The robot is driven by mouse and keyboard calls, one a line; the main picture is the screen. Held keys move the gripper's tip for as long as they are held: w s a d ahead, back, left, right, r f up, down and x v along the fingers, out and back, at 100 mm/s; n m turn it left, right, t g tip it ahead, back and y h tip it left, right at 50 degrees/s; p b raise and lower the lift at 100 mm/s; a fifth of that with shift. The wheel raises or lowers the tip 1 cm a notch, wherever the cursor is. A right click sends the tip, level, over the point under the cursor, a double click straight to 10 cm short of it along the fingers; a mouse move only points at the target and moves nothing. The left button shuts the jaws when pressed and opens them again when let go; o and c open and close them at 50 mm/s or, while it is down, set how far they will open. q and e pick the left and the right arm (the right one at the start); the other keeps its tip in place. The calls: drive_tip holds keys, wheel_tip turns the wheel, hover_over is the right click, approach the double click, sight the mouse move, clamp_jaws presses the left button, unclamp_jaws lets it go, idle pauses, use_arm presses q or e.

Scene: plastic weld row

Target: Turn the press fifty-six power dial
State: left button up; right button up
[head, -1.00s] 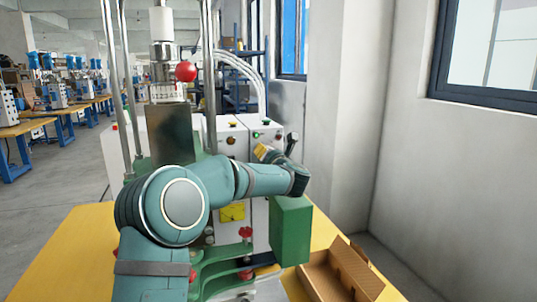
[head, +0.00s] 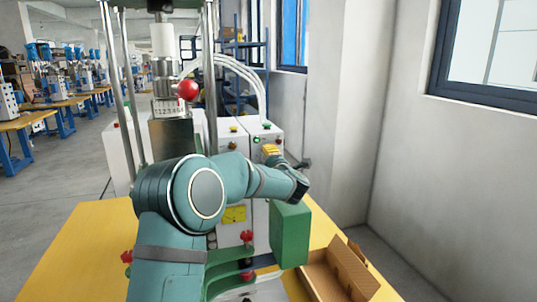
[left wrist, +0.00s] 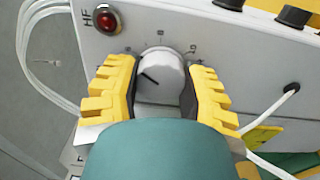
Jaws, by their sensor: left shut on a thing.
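The power dial (left wrist: 160,75) is a round light-grey knob with a dark pointer line, on the light-grey front of a cabinet in the left wrist view. Tick marks surround it. The pointer line slants toward the upper left. My left gripper (left wrist: 160,88) has its yellow ribbed fingers on either side of the dial and is shut on it. In the head view the left gripper (head: 271,151) shows small at the cabinet (head: 262,190), and the dial is hidden behind it. My right gripper is not in view.
A red lamp (left wrist: 107,18) marked HF sits up and left of the dial. Black knobs (left wrist: 292,16) and a cable (left wrist: 270,108) are to the right. A green block (head: 289,235) and an open cardboard box (head: 338,272) stand below my arm. A wall bounds the right.

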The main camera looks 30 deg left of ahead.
use_arm(q)
drive_tip(key=m+p, duration=0.2)
drive_tip(key=m, duration=0.1)
drive_tip(key=m+p, duration=0.1)
drive_tip(key=m, duration=0.1)
drive_tip(key=shift+r+p, duration=0.25)
drive_tip(key=shift+p, duration=0.15)
drive_tip(key=shift+m+p, duration=1.3)
drive_tip(key=shift+m, duration=0.9)
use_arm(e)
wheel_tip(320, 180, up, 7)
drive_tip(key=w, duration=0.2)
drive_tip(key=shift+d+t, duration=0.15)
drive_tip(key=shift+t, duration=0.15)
use_arm(q)
drive_tip(key=o, duration=1.2)
drive_tip(key=shift+a+f, duration=0.1)
drive_tip(key=v, duration=1.2)
drive_tip(key=shift+f, duration=0.1)
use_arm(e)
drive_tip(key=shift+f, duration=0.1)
